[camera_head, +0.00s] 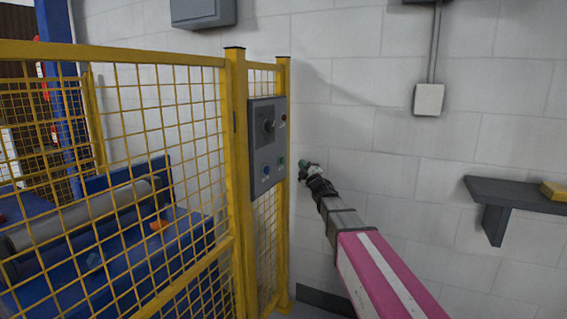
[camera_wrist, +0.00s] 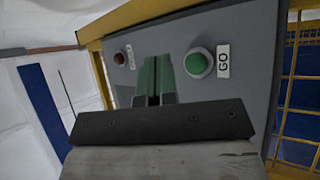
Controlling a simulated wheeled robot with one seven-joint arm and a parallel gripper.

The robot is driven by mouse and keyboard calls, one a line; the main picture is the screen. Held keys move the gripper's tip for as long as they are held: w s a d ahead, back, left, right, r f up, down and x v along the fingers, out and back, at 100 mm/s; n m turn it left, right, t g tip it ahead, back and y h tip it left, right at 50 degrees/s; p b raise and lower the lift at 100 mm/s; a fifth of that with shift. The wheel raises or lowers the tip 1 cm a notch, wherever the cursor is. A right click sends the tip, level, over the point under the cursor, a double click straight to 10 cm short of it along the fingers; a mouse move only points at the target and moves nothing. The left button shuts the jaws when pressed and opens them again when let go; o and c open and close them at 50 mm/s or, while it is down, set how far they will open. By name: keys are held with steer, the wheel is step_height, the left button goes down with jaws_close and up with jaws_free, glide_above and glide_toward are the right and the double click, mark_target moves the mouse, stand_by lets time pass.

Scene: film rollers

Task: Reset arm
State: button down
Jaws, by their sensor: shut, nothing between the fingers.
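My gripper (camera_head: 306,168) is at the end of my outstretched arm, just right of the grey control panel (camera_head: 267,143) on the yellow fence post. In the wrist view my gripper (camera_wrist: 154,62) has its green fingers together with nothing between them. It is in front of the panel (camera_wrist: 240,48), between a red button (camera_wrist: 120,58) on the left and a green button (camera_wrist: 197,64) marked GO on the right. I cannot tell whether the fingertips touch the panel. In the head view the panel also shows a dark knob and a blue button.
A yellow mesh fence (camera_head: 120,130) fills the left side, with a blue machine and a grey roller (camera_head: 85,215) behind it. A white block wall (camera_head: 400,150) stands behind my arm. A dark shelf (camera_head: 515,195) with a yellow item (camera_head: 553,190) juts out at right.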

steer(key=s+d+f+m+g+h, duration=0.4)
steer(key=d+f+m+h, duration=0.3)
steer(key=f, duration=0.5)
steer(key=s+d+f+m+g+h, duration=0.4)
steer(key=d+f+m+h, duration=0.15)
steer(key=d+f, duration=0.5)
steer(key=s+d+f+m+g, duration=0.1)
steer(key=s+f+g, duration=0.3)
steer(key=s, duration=0.4)
steer(key=s+d+f+m+g, duration=0.1)
steer(key=s+f+m+g, duration=0.3)
steer(key=s, duration=0.5)
steer(key=s+d+f+m+g+y, duration=0.1)
steer(key=s+d+f+m+g, duration=0.1)
steer(key=s+f, duration=0.6)
steer(key=shift+s+m+g, duration=0.15)
steer(key=shift+m+g, duration=0.3)
steer(key=shift+g, duration=0.55)
